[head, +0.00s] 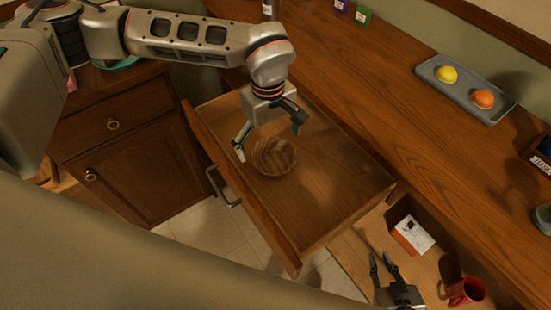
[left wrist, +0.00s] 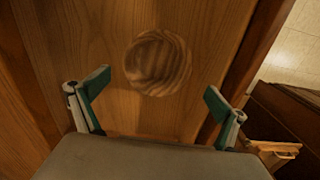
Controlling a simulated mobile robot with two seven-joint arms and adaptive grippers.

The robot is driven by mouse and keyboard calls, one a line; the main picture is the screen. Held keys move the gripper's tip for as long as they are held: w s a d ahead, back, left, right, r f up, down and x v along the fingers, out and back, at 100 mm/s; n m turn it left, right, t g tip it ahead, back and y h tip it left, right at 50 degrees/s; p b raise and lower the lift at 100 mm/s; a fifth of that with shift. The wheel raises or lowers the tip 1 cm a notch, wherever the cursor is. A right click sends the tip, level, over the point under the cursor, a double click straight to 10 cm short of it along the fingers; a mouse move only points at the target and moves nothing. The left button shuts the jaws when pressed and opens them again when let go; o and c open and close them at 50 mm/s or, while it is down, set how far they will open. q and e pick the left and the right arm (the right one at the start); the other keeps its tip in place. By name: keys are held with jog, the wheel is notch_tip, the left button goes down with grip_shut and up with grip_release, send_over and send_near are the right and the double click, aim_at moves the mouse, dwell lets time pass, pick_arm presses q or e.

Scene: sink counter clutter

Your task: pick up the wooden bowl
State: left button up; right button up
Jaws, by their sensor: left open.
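The wooden bowl (head: 274,157) is round with striped brown grain and lies in an open wooden drawer (head: 330,190). My left gripper (head: 268,140) is above the drawer, its fingers open and pointing down near the bowl. In the left wrist view the bowl (left wrist: 158,62) sits ahead of the two spread fingertips of the left gripper (left wrist: 157,88), with nothing between them. The bowl appears apart from the fingers. My right gripper (head: 388,270) is at the bottom right of the head view, its fingers apart and no object visible between them.
A red mug (head: 465,291) and a white-topped box (head: 411,234) are near my right gripper. A grey tray (head: 440,78) with a yellow and an orange item lies on the wooden counter (head: 400,90). The drawer walls surround the bowl, with bare floor around it.

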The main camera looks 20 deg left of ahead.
aim_at(274, 164)
pick_arm(q)
jog(key=f, duration=0.2)
jog(key=d+f, duration=0.1)
jog(key=f, duration=0.1)
jog(key=shift+s+f, duration=0.1)
jog(key=shift+f, duration=0.6)
jog(key=c, duration=1.3)
